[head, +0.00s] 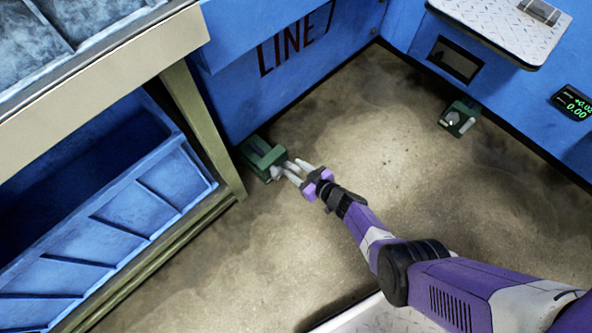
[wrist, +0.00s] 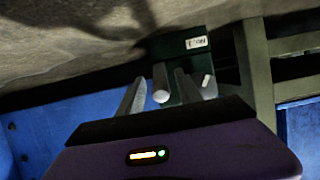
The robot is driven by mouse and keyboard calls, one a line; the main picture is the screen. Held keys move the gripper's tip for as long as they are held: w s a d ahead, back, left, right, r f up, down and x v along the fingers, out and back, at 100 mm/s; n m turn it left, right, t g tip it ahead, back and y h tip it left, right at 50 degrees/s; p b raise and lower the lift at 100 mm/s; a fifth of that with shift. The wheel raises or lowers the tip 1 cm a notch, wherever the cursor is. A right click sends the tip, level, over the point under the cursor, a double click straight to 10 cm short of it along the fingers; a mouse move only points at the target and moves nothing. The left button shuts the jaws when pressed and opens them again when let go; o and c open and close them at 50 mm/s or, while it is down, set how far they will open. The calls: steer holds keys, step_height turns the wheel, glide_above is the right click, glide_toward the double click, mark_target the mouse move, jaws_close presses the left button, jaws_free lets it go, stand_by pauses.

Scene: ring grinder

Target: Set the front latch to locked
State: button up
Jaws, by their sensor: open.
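A green latch housing (head: 262,155) stands low by the blue machine wall, beside the table leg. My gripper (head: 294,169) is open, with its fingertips right at this housing. In the wrist view the dark green housing (wrist: 192,62) has a small white label, too small to read surely. My open fingers (wrist: 159,92) reach toward it, with a grey round-ended bar (wrist: 160,84) showing between them. I cannot tell whether they touch it. A second green latch housing (head: 460,117) with a pale lever sits by the right blue wall. Neither latch's locked state can be read.
A table with an olive leg (head: 204,130) and a blue bin (head: 130,215) stands close on the left. A blue wall lettered "LINE" (head: 285,50) is behind. A metal plate shelf (head: 500,25) and a green-digit display (head: 574,102) are right. The middle floor is clear.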

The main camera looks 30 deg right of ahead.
jaws_close()
stand_by(1.4)
